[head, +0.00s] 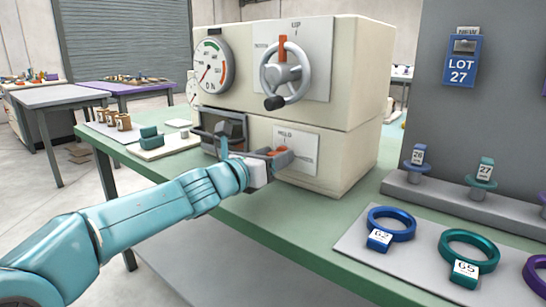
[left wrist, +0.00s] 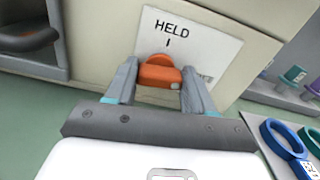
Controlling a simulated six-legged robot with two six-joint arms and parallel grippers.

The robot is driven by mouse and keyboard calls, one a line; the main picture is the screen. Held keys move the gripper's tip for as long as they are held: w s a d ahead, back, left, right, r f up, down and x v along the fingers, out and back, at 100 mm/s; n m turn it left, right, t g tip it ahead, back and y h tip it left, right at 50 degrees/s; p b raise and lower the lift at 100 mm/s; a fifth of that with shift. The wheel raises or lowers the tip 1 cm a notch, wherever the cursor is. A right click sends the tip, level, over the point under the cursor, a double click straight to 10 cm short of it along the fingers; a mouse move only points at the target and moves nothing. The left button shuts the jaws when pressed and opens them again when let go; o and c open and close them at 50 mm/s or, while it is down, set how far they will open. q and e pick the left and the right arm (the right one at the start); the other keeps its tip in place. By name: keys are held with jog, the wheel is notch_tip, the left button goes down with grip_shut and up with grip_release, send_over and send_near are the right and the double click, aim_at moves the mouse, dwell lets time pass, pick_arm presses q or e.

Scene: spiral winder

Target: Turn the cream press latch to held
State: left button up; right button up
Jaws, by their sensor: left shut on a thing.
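The cream press (head: 350,95) stands on a green bench. Its lower front has a white latch plate (head: 308,142) marked HELD above a short tick; it also shows in the left wrist view (left wrist: 205,48). A second label at the plate's lower right is partly hidden by a finger. The orange latch handle (left wrist: 160,75) sits below the tick, and which way it points is hard to tell. My left gripper (head: 278,157) is shut on this handle, with one grey finger on each side in the left wrist view (left wrist: 158,90). My right gripper is not in view.
Above the latch are a handwheel (head: 285,74) and a dial gauge (head: 211,66). A dark recess (head: 225,130) lies left of the latch. Blue (head: 391,223) and green (head: 469,250) rings lie on a grey mat at right. The bench front between is clear.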

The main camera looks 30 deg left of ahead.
pick_arm(q)
jog(key=n, duration=0.4)
jog(key=shift+a+p, duration=0.1)
jog(key=shift+p, duration=0.25)
jog(key=n+p, duration=0.1)
jog(key=n, duration=0.3)
jog(key=shift+n, duration=0.4)
jog(key=n+p, duration=0.1)
jog(key=n, duration=0.2)
jog(key=shift+a+n, duration=0.1)
jog(key=shift+n, duration=0.2)
jog(key=n+p, duration=0.1)
jog(key=n, duration=0.3)
jog(key=shift+f, duration=0.15)
jog(key=shift+p, duration=0.3)
jog(key=shift+n, duration=0.3)
jog(key=o, duration=1)
jog(key=shift+o, duration=0.2)
